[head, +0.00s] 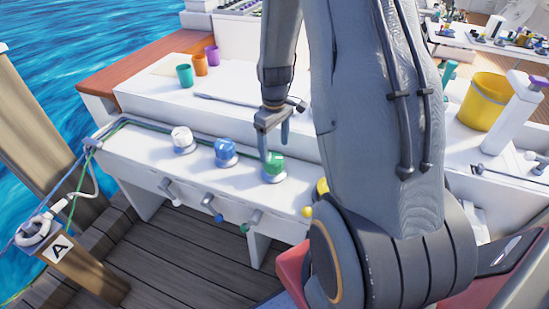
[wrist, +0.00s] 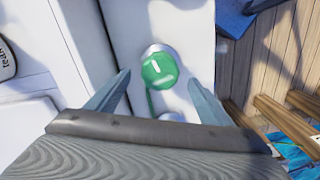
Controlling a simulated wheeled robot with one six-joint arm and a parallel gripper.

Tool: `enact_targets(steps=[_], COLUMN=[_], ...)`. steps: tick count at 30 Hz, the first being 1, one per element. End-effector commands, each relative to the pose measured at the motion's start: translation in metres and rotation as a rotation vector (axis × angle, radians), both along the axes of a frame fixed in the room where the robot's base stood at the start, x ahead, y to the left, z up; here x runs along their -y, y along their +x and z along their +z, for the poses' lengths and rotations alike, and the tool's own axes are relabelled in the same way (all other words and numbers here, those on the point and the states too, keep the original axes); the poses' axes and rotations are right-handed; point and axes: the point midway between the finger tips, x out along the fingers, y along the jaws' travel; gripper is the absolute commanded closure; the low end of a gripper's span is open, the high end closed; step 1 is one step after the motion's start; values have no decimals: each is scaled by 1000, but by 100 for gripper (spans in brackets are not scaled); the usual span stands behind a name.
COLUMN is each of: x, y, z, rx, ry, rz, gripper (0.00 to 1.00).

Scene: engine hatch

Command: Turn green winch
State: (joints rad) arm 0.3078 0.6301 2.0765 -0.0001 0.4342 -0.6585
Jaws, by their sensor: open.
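The green winch (head: 274,167) stands on the white bench, to the right of a blue winch (head: 226,152) and a white winch (head: 183,138). In the head view my gripper (head: 275,150) points down at the green winch, and one finger overlaps it there. In the wrist view the green winch (wrist: 160,70) lies ahead, between the lines of the two fingers. My gripper (wrist: 157,85) is open, with nothing between its fingers. I cannot tell whether a finger touches the winch. A yellow winch (head: 322,187) is partly hidden by my arm.
Handles with coloured knobs stick out of the bench front, one of them green-tipped (head: 250,222). Teal, orange and purple cups (head: 200,64) stand on the upper ledge. A yellow bucket (head: 483,102) stands at right. A post (head: 75,262) marked A carries rope at left.

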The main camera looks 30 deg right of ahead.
Motion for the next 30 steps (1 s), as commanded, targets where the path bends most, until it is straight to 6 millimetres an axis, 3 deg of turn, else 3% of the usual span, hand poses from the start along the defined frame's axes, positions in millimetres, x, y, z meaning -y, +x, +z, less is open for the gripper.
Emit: enact_targets(steps=[6,12,24,30], x=[-1,-1,-1,-1], y=[-2,-1,-1,-1], z=[-32,-52,-58,-58], rx=[-4,-1,-1,-1], ry=[1,1,0,1], rz=[0,0,-1,-1], gripper=[26,26,26,60])
